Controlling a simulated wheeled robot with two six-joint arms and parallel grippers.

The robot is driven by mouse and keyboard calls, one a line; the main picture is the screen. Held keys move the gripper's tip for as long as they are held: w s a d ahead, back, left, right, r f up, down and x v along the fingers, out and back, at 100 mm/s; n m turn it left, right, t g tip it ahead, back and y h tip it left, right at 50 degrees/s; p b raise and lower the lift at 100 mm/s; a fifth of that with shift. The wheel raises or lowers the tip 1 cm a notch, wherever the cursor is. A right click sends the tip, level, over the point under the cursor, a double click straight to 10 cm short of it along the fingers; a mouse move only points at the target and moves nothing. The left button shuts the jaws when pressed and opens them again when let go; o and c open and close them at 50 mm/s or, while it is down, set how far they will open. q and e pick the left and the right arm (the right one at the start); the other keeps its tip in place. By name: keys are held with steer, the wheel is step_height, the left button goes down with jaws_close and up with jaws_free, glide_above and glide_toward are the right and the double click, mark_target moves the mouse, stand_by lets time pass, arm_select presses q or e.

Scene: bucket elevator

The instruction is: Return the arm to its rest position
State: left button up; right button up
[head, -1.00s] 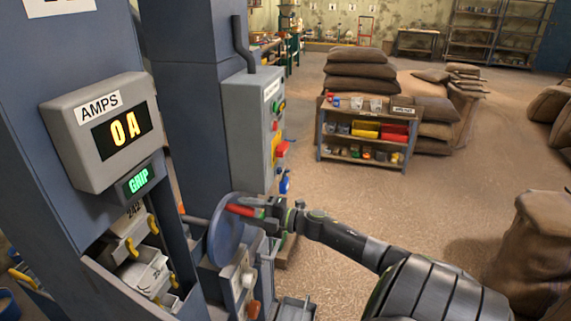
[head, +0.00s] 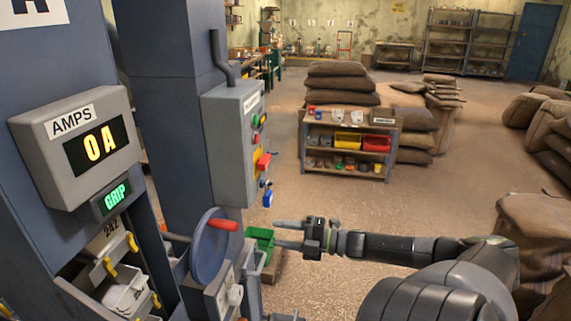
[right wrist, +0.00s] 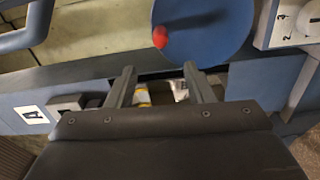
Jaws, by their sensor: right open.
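My right gripper (head: 285,234) is open and empty in the head view, its two fingers pointing left. It is just right of the blue handwheel (head: 208,250) and its red handle (head: 222,225), with a gap between them. In the right wrist view the two open fingers (right wrist: 160,88) point at the machine, with the wheel (right wrist: 215,25) and the red knob (right wrist: 160,37) beyond them. My right arm reaches in from the lower right. My left gripper is in neither view.
The elevator housing with the AMPS display (head: 80,148) reading 0 A stands at left. A grey control box (head: 232,140) is behind the wheel. A green bin (head: 261,243) is behind my fingers. A shelf cart (head: 318,160) and sacks (head: 525,245) stand farther off; open floor lies between.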

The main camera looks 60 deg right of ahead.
steer(key=shift+s+d, duration=0.1)
steer(key=shift+s, duration=0.1)
stand_by(0.5)
steer(key=s+d+f+m+g+h, duration=0.1)
steer(key=s+d+f+m+h, duration=0.2)
steer(key=f, duration=0.5)
steer(key=s+d+f+m+g+h+b, duration=0.1)
steer(key=s+d+f+m+h, duration=0.2)
steer(key=f, duration=0.5)
steer(key=s+d+f+m+g+h, duration=0.1)
steer(key=f+m+h, duration=0.2)
steer(key=f+m, duration=0.3)
steer(key=s+a+f+m+g+h, duration=0.25)
steer(key=s+f, duration=0.35)
steer(key=f, duration=0.7)
steer(key=s+a+f+m+g+y, duration=0.1)
steer(key=s+a+f+m+g, duration=0.3)
steer(key=s+a+f, duration=0.6)
steer(key=s+a+f+m+g+y+b, duration=0.1)
steer(key=s+a+f+m+g, duration=0.3)
steer(key=s+a+f, duration=0.5)
steer(key=a+f+g+y, duration=0.1)
steer(key=a+g, duration=0.1)
steer(key=a, duration=0.5)
steer(key=shift+s+f, duration=0.2)
steer(key=shift+s, duration=0.2)
steer(key=shift+y, duration=0.25)
